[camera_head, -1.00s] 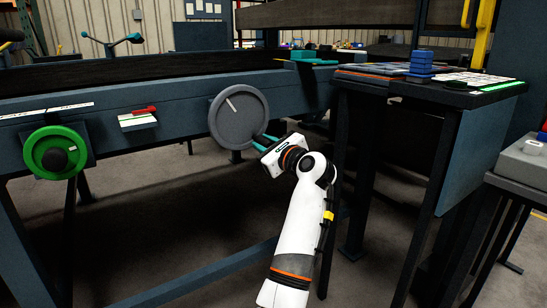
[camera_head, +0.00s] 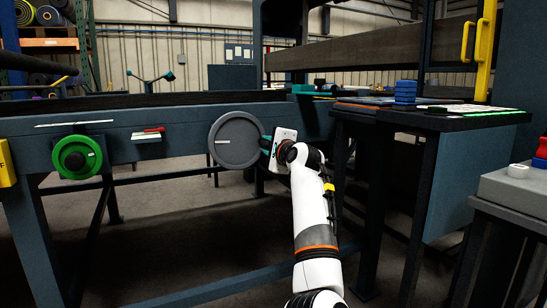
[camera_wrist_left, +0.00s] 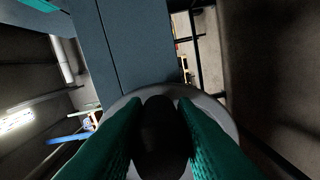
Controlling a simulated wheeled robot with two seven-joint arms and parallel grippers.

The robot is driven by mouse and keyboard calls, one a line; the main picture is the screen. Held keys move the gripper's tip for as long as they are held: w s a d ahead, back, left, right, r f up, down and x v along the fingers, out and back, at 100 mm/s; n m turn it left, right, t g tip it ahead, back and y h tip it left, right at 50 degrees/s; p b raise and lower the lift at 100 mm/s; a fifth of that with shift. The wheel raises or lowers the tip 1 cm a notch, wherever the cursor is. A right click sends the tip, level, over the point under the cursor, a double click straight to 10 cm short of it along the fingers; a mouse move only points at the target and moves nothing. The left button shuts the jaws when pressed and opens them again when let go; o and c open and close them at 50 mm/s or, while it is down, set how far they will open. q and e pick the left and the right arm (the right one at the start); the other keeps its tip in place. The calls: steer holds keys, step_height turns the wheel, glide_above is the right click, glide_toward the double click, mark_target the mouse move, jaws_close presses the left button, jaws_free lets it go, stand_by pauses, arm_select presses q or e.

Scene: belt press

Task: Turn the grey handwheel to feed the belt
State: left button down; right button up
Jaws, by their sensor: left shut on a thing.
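The grey handwheel (camera_head: 236,150) is on the front of the blue press beam (camera_head: 190,120), with a short white mark pointing left from near its centre. My left gripper (camera_head: 265,143) is at the wheel's right side. In the left wrist view its teal fingers (camera_wrist_left: 160,112) are shut on a black knob (camera_wrist_left: 160,145), one finger on each side. The wheel's grey rim (camera_wrist_left: 222,112) shows behind them. In the head view the knob is hidden by my gripper. My right gripper is not in view.
A green handwheel (camera_head: 77,157) and a plate with a red lever (camera_head: 150,133) are on the beam further left. A dark table (camera_head: 430,122) with blue blocks (camera_head: 405,91) stands close to the right of my left arm. Open floor lies below the beam.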

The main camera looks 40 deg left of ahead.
mark_target(258, 127)
arm_select(q)
step_height(258, 127, up, 2)
steer(key=n, duration=0.3)
steer(key=shift+s+r+n, duration=0.1)
steer(key=shift+r+n, duration=0.15)
steer(key=shift+n, duration=0.05)
steer(key=shift+s+a+r+n, duration=0.2)
steer(key=shift+r+n, duration=0.3)
steer(key=shift+n, duration=0.4)
steer(key=shift+s+a+r+n, duration=0.1)
steer(key=shift+s+r+n, duration=0.15)
steer(key=shift+r+n, duration=0.45)
steer(key=shift+f+n, duration=0.2)
steer(key=shift+n, duration=0.1)
steer(key=c, duration=1.2)
jaws_free()
steer(key=shift+s, duration=0.1)
steer(key=shift+o, duration=0.2)
steer(key=shift+d+f, duration=0.1)
